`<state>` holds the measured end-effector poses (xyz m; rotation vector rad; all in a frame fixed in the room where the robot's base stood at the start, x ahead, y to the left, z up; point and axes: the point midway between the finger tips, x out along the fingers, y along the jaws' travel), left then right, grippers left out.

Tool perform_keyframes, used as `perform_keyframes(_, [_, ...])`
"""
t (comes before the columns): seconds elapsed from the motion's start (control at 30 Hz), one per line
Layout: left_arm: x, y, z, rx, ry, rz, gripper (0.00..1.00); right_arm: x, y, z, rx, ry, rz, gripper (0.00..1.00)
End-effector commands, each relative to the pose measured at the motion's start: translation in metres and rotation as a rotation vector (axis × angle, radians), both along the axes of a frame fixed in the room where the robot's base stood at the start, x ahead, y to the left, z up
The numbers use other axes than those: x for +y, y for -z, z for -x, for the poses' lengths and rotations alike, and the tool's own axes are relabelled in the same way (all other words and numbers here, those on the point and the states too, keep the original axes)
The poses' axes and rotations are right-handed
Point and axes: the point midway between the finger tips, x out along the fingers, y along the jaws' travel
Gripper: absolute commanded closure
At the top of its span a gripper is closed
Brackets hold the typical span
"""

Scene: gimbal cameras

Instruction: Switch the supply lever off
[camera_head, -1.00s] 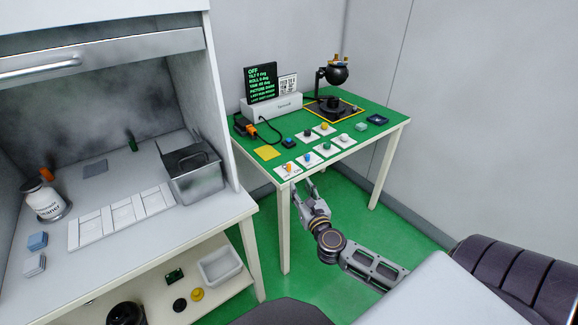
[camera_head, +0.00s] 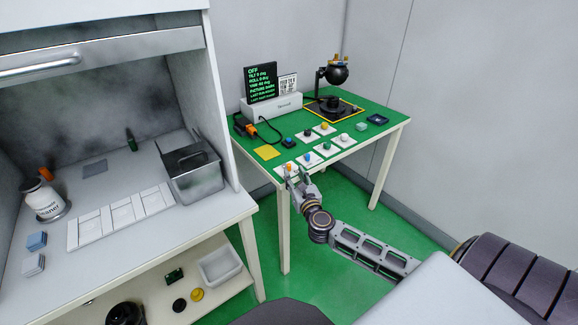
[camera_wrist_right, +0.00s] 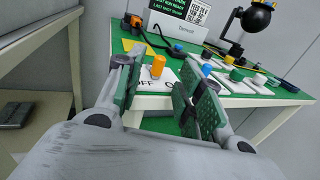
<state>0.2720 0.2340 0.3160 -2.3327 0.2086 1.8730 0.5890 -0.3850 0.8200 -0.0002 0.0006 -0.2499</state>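The supply lever is a small orange peg (camera_wrist_right: 158,66) on a white plate (camera_wrist_right: 156,83) at the green table's front edge. The plate carries "OFF" and a partly hidden second word starting with "O". In the head view the lever (camera_head: 290,167) is just beyond the fingers. My right gripper (camera_head: 297,175) is open at the table's front edge, close to the plate. In the wrist view its fingers (camera_wrist_right: 160,84) stand apart, with the lever seen between them, nearer the left finger; I cannot tell whether they touch. My left gripper is not in view.
Several white plates with coloured knobs (camera_head: 326,147) lie close behind and right. A black display (camera_head: 260,84) reading "OFF" stands in a white base. A ball camera (camera_head: 337,75) stands at the back. A fume-hood bench (camera_head: 120,240) is at left.

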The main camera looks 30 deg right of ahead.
Motion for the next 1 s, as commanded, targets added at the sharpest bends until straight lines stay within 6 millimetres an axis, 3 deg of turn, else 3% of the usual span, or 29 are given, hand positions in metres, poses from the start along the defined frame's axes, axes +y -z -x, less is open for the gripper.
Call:
perform_keyframes(0.57, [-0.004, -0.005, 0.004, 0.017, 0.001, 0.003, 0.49, -0.011, 0.000, -0.040, -0.001, 0.000, 0.001, 0.63])
perform_keyframes(1.0, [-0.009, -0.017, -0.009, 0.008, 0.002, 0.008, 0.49, -0.017, 0.000, -0.065, 0.000, 0.000, 0.001, 0.63])
